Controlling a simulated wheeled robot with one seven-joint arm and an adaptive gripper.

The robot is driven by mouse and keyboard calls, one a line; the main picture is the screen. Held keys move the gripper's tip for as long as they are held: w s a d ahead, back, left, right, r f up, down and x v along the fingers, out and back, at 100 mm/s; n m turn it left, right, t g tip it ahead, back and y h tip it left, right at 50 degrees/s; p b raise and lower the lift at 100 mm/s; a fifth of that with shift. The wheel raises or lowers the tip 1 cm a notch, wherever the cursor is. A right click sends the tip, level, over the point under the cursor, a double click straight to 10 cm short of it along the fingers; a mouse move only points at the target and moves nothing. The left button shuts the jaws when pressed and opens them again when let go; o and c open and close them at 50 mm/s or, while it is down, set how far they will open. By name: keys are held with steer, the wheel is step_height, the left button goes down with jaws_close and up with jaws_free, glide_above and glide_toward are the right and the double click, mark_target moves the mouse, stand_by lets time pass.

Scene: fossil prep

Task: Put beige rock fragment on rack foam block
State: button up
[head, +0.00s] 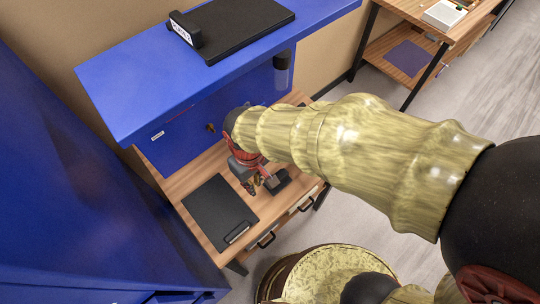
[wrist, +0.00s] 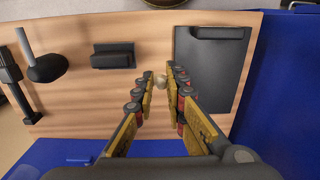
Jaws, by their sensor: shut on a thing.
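My gripper (wrist: 161,84) is shut on the small beige rock fragment (wrist: 161,80), which shows between the fingertips in the wrist view. The fingers point at the wooden desk; I cannot tell whether the fragment touches it. In the head view my gripper (head: 258,181) is over the desk, beside a small dark block (head: 279,182), and the fragment is hidden. The dark block also shows in the wrist view (wrist: 113,57), left of the fingertips. It has a raised back edge. I cannot tell for certain whether it is the rack foam block.
A dark flat board (head: 215,208) lies on the wooden desk (head: 178,185), to the left of my gripper in the head view. A blue shelf (head: 120,100) overhangs the desk and carries a black slab (head: 240,28). A dark rounded tool (wrist: 47,68) stands left of the block.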

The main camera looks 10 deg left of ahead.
steer(key=w+d+f+b, duration=0.2)
steer(key=w+f, duration=0.2)
steer(key=w, duration=0.4)
glide_above(269, 166)
steer(key=s, duration=0.1)
step_height(269, 166, down, 5)
steer(key=shift+r+b, duration=0.1)
steer(key=shift+b, duration=0.35)
steer(key=shift+w+f+b, duration=0.25)
steer(key=shift+f+b, duration=0.05)
steer(key=shift+f, duration=0.7)
steer(key=shift+w+f+b, duration=0.2)
steer(key=shift+f+b, duration=0.1)
steer(key=shift+f, duration=0.7)
steer(key=shift+f, duration=0.1)
steer(key=o, duration=0.7)
steer(key=shift+c, duration=0.2)
steer(key=shift+o, duration=0.3)
